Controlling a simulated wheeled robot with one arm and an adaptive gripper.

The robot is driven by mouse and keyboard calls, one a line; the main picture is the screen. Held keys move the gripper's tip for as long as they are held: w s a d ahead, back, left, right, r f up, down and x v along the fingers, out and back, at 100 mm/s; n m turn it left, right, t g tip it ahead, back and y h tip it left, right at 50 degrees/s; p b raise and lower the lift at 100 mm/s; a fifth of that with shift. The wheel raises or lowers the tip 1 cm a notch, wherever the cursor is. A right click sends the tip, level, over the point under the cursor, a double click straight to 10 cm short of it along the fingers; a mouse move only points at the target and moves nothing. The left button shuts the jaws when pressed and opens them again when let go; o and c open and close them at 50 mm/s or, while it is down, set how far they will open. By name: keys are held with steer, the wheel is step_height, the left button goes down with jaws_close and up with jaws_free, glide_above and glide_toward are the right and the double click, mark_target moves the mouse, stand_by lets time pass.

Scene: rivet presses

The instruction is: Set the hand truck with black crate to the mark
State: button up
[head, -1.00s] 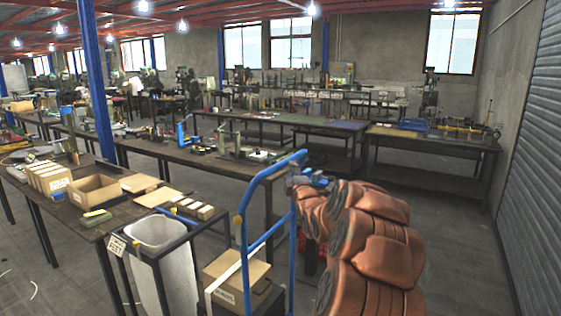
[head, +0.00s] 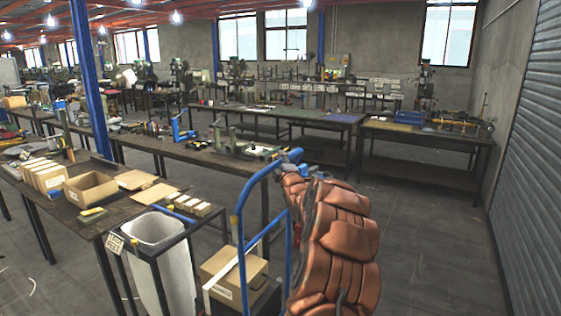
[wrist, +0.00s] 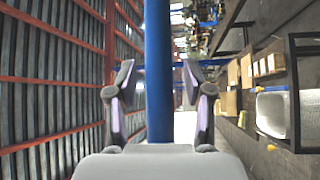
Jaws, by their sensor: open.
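The hand truck (head: 238,237) stands upright in the lower middle of the head view, with a tall blue tube handle. My gripper (head: 292,157) is at the top right of the handle, partly hidden behind my brown-covered arm. In the wrist view, my gripper (wrist: 158,75) is open, with one finger on each side of a blue tube (wrist: 158,40). I cannot tell whether the fingers touch it. I see no floor mark.
A workbench (head: 82,226) with boxes stands left of the truck, beside a framed white bin (head: 152,232). A long bench (head: 195,160) runs behind. Clear floor (head: 430,230) lies at right, up to a shutter wall (head: 535,140).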

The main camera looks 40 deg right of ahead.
stand_by(0.3)
jaws_close()
stand_by(0.3)
